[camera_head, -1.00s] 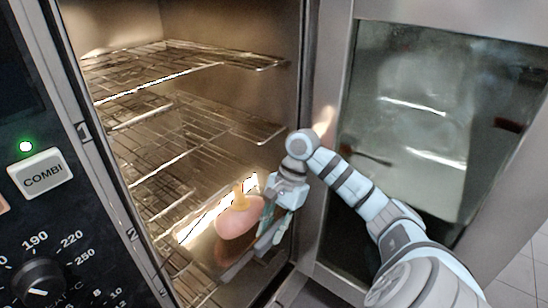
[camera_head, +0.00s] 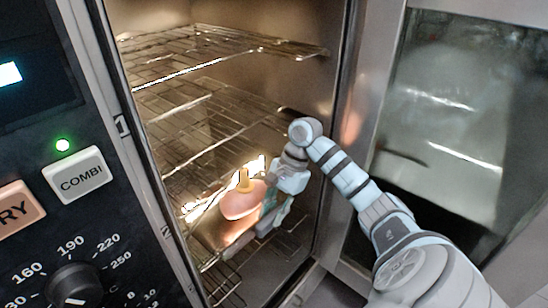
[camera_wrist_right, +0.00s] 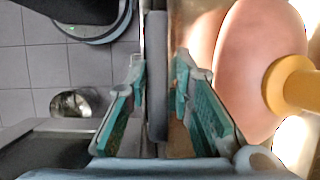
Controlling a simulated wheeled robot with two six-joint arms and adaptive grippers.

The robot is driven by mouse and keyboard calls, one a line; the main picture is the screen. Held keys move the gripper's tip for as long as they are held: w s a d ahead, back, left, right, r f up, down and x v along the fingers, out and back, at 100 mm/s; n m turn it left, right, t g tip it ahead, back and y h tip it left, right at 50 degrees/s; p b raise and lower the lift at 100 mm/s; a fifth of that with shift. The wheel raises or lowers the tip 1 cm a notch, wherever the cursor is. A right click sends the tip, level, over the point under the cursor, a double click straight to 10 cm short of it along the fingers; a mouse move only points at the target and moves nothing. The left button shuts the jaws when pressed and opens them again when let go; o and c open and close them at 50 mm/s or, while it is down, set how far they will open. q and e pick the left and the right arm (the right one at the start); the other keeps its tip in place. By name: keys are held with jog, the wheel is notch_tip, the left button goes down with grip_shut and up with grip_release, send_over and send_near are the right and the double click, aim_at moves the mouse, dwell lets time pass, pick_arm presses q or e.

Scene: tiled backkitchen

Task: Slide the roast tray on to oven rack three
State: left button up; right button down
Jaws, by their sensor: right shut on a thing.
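The roast (camera_head: 243,203) is a smooth pink piece with a yellow bone end, lying in a shiny roast tray (camera_head: 226,232) low in the oven opening. My right gripper (camera_head: 268,217) is shut on the tray's near right side. In the right wrist view, the tray's rim (camera_wrist_right: 157,85) stands between the green-padded fingers, with the roast (camera_wrist_right: 262,65) to the right. Wire racks span the oven: a top rack (camera_head: 190,68), a middle rack (camera_head: 205,122) and lower wires partly hidden by the tray. I cannot tell whether the tray touches a rack. My left gripper is not in view.
The oven door (camera_head: 440,120) stands open on the right, close to my right arm. The control panel (camera_head: 60,235) with dial and buttons is on the left. The oven's right front edge is close beside my gripper. Tiled floor (camera_wrist_right: 50,65) shows below.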

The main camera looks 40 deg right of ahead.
jog(key=shift+a+r, duration=0.1)
jog(key=c, duration=1.3)
grip_release()
jog(key=shift+s, duration=0.1)
notch_tip(320, 180, up, 8)
jog(key=p, duration=0.5)
jog(key=shift+r, duration=0.1)
